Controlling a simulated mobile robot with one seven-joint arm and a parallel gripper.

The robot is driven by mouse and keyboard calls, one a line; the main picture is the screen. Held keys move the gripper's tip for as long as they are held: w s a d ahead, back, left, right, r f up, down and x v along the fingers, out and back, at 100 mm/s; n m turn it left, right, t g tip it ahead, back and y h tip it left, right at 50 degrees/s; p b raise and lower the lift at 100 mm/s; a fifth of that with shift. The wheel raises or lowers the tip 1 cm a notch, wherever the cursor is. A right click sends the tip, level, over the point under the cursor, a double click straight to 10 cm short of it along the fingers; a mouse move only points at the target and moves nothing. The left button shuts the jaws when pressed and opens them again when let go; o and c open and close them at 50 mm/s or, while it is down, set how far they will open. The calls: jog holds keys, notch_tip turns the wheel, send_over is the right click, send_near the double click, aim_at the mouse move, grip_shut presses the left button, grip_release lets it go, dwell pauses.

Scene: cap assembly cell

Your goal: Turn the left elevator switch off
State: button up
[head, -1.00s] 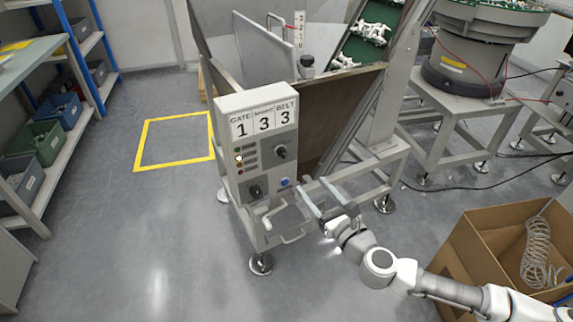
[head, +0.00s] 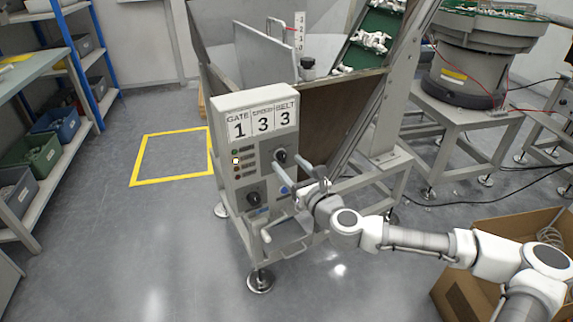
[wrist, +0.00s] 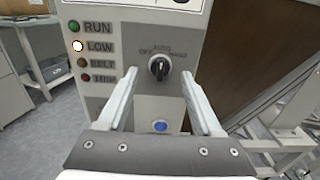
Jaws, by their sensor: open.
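The grey control box (head: 222,128) stands in front of the elevator. Its black rotary switch (wrist: 159,68) has OFF at left, AUTO on top and HAND at right in the wrist view. The grip looks roughly upright, near AUTO. The same switch shows in the head view (head: 280,155). My gripper (wrist: 158,75) is open and empty, its fingers pointing at the panel, with the switch between the tips in the picture. I cannot tell whether they touch it. In the head view my gripper (head: 287,162) is at the box's right side.
A second black knob (head: 253,198) is lower left on the panel. A blue button (wrist: 160,126) is below the switch. The LOW lamp (wrist: 78,46) is lit. A handled tray (head: 285,236) juts out below the box. A cardboard box (head: 462,300) stands at right.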

aim_at(281, 157)
jog(key=shift+x, duration=1.05)
grip_shut()
